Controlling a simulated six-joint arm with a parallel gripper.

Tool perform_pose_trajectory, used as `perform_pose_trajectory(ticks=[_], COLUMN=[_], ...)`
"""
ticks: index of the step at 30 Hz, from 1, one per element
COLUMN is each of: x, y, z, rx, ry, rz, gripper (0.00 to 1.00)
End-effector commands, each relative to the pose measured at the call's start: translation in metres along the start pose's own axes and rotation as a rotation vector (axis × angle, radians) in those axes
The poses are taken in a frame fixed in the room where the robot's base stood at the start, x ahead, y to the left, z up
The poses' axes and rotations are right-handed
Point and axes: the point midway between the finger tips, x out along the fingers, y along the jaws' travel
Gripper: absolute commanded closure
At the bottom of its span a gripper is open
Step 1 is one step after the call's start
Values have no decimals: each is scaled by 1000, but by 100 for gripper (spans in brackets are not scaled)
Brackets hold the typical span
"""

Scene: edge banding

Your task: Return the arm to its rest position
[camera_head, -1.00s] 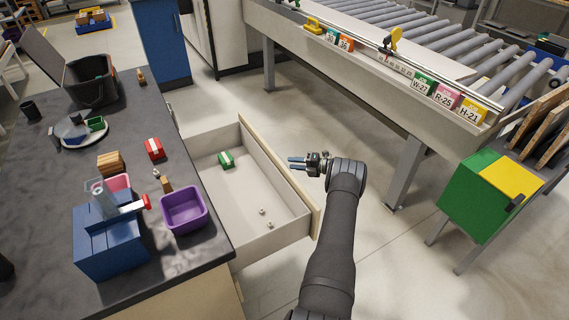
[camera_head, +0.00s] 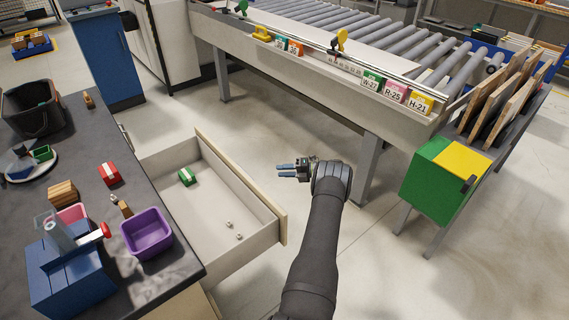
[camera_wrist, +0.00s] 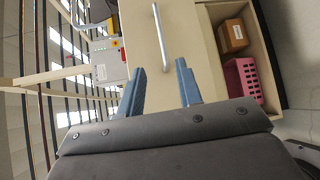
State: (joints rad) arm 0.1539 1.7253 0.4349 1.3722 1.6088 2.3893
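My gripper (camera_head: 283,171) is in the air to the right of the open drawer (camera_head: 265,225), apart from its front panel. In the wrist view its two blue fingers (camera_wrist: 160,88) stand apart with nothing between them. Beyond the fingertips in that view is a pale panel with a metal bar handle (camera_wrist: 160,38). My dark arm reaches up from the bottom of the head view.
The drawer holds a green box (camera_head: 187,176) and two small pale pieces. The dark worktop carries a purple bin (camera_head: 146,234), a red box (camera_head: 109,174) and a blue device (camera_head: 70,283). A roller conveyor (camera_head: 375,60) and green-yellow cabinet (camera_head: 440,180) stand right. Floor between is clear.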

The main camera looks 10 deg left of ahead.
Motion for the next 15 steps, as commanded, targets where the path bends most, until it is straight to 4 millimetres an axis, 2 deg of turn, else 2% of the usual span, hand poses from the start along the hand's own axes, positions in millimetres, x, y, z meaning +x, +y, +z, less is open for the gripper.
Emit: perform_pose_trajectory(ticks=[7,15], x=[23,76], y=[0,0], z=[0,-1], rx=[0,0], ry=[3,3], rz=[0,1], gripper=[67,67])
